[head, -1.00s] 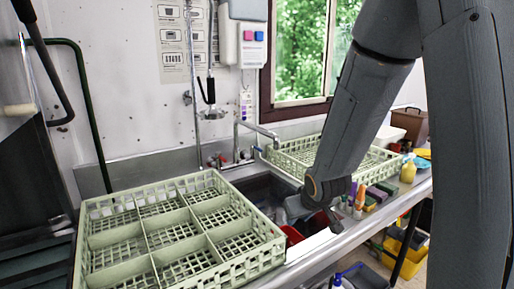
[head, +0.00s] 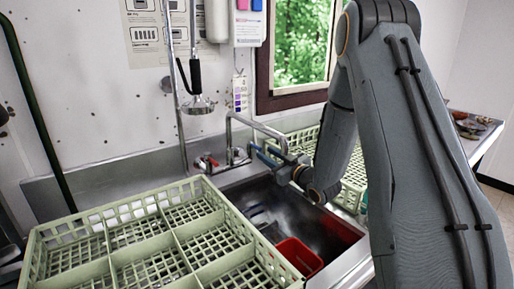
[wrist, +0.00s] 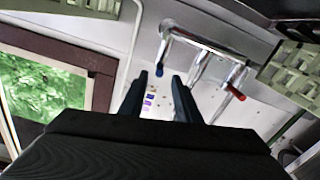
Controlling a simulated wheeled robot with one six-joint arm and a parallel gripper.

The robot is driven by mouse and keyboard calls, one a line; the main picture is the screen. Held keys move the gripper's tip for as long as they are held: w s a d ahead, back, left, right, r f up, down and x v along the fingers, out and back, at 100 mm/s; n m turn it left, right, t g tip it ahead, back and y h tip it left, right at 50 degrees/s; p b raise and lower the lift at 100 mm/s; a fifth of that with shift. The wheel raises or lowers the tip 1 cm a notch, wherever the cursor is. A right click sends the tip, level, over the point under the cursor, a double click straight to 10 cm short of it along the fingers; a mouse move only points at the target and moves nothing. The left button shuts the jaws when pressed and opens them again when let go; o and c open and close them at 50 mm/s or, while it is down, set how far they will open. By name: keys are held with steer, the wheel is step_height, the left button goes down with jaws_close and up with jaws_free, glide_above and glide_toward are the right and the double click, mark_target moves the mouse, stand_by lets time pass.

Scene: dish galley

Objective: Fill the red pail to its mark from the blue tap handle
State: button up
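The red pail (head: 300,257) sits in the sink at its near side, partly cut off by the green rack and the counter edge. Its mark and any water inside cannot be made out. The tap's blue handle (wrist: 159,71) shows in the wrist view just at the gap between my fingertips; contact cannot be told. The red handle (wrist: 236,92) is to its right, and also shows in the head view (head: 208,161). My gripper (head: 262,154) is open, with its fingers beside the tap's spout (head: 258,128) in the head view. No running water is visible.
A green dish rack (head: 110,240) stands on the counter left of the sink (head: 270,205). Another rack (head: 352,180) stands to the right, partly behind my arm. A spray head (head: 198,103) hangs on the wall above the tap.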

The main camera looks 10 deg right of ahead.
mark_target(261, 150)
steer(key=p+x, duration=0.1)
steer(key=x, duration=0.5)
steer(key=shift+w+p, duration=0.2)
steer(key=shift+p, duration=0.2)
jaws_close()
